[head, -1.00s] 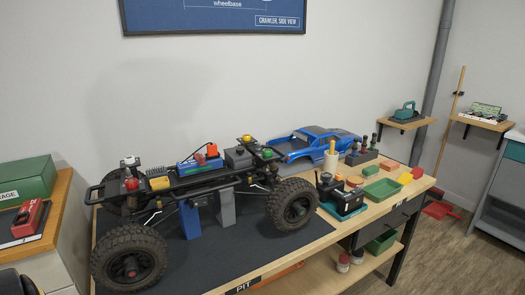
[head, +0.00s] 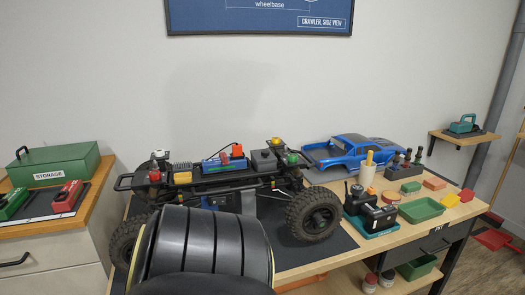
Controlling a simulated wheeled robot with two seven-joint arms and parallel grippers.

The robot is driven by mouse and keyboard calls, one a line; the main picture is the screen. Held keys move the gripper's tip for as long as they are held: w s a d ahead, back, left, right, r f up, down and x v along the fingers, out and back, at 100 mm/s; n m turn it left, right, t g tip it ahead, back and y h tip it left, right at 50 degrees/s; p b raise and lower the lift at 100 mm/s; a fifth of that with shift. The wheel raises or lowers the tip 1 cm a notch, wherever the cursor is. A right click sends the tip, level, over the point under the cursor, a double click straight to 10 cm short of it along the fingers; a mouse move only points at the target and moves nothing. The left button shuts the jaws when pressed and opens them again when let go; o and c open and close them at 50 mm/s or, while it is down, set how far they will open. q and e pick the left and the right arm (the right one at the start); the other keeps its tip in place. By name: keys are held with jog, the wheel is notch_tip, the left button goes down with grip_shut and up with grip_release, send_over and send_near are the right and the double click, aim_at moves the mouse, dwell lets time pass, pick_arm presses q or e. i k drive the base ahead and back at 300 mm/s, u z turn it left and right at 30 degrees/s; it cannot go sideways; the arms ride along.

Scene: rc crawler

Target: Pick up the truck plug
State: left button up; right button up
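The crawler truck's chassis (head: 205,187) stands on the workbench with its wheels on. A blue battery pack (head: 210,164) lies on top of it. A small orange-red block (head: 237,150), which looks like the truck plug, sits at the right end of the battery with a dark wire looping beside it. I cannot tell whether it is joined to anything. A thick black ribbed part, likely my own arm, covers the truck's lower left and the bench front. Neither of my grippers shows.
A blue truck body shell (head: 342,152) lies behind right. A black device on a teal base (head: 372,222), a green tray (head: 421,210) and a tool holder (head: 403,170) crowd the bench's right.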

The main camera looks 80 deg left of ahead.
aim_at(237, 149)
jog(key=i, duration=1)
jog(key=u, duration=2.15)
